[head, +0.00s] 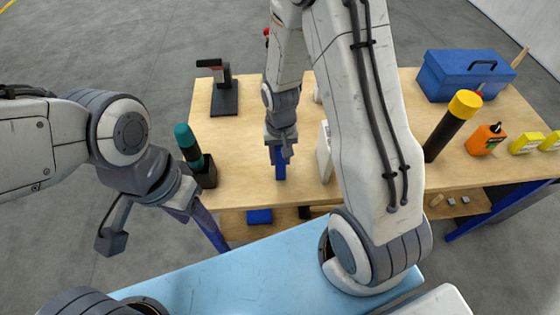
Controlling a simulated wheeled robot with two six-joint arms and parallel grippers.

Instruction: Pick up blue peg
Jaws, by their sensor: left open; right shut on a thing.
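The blue peg (280,170) is upright in the head view, near the front middle of the wooden table. My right gripper (280,152) comes down from above and is shut on its upper part, which the fingers partly hide. I cannot tell whether the peg's lower end touches the table. My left gripper (184,207) is open and empty, off the table's front left corner, well apart from the peg.
On the wooden table (240,135) are a teal-topped cylinder in a black base (188,146), a black stand (223,96), a white block (324,152), a yellow-capped black cylinder (450,128), an orange bottle (484,140) and a blue toolbox (462,78). My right arm hides part of the middle.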

